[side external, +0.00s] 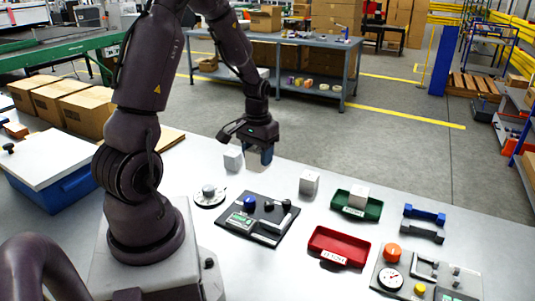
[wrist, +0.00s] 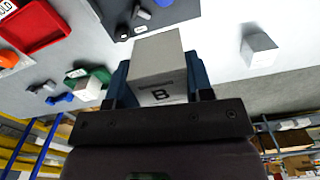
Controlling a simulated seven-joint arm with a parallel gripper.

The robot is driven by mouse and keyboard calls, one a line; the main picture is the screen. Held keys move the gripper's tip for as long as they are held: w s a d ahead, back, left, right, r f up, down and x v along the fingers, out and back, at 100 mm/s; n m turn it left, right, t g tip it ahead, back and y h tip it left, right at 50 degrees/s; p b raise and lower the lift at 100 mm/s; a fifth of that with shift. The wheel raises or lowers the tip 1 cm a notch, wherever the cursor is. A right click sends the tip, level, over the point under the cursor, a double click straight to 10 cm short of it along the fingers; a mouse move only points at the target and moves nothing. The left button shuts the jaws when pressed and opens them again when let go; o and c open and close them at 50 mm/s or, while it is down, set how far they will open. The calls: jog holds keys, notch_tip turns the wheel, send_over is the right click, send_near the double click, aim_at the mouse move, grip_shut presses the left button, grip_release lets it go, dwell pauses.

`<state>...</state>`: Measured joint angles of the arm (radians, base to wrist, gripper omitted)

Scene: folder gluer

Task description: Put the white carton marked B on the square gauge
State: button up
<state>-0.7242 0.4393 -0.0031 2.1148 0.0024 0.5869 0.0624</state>
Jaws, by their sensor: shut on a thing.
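My gripper (side external: 265,153) is above the bench's far side, its blue fingers shut on the white carton marked B (wrist: 160,60). The letter shows on the carton's face in the wrist view. Part of the plate (wrist: 165,14) shows at the top of the wrist view. Nothing sits in the fence's corner.
A white carton (side external: 233,158) stands left of my gripper, another (side external: 309,182) right of it. A third (side external: 358,196) sits in a green tray (side external: 342,211).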

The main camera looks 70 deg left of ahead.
jog(key=shift+w+d+f, duration=0.3)
jog(key=shift+d+f, duration=1.05)
jog(key=shift+f, duration=0.55)
jog(key=shift+w+d+f, duration=0.3)
jog(key=shift+d+f, duration=1.05)
jog(key=shift+f, duration=0.55)
jog(key=shift+w+d+f, duration=0.3)
jog(key=shift+d+f, duration=1.05)
jog(key=shift+f, duration=0.55)
jog(key=o, duration=1)
jog(key=shift+c, duration=0.2)
notch_tip(320, 180, up, 10)
